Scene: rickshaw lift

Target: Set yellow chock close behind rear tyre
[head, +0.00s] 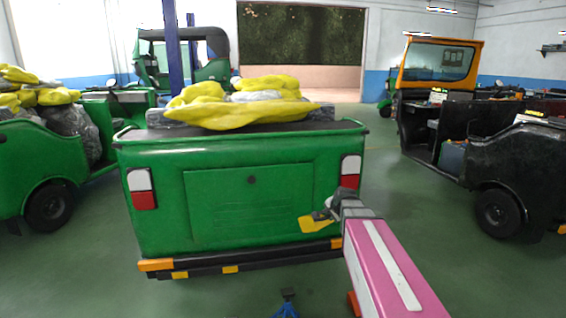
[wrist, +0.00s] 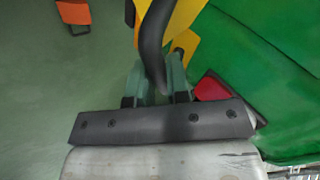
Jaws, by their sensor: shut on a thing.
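The yellow chock (head: 313,224) is off the floor, in front of the rear panel of the green rickshaw (head: 215,232) near its right tail light. My gripper (head: 330,212) is shut on the chock. In the wrist view, my gripper's two fingers (wrist: 158,84) close around a curved black part, seemingly the chock's handle (wrist: 153,45). The yellow chock body (wrist: 186,18) shows beyond it, partly hidden by that handle. The green rickshaw's rear tyres are hidden behind its body and bumper, so the distance from chock to tyre cannot be told.
A dark bumper (head: 255,257) with orange markers runs low along the green rickshaw's back. A blue stand (head: 286,306) is on the floor at bottom centre. A black rickshaw (head: 515,160) stands right, another green one (head: 35,165) left. Floor between the centre and right vehicles is clear.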

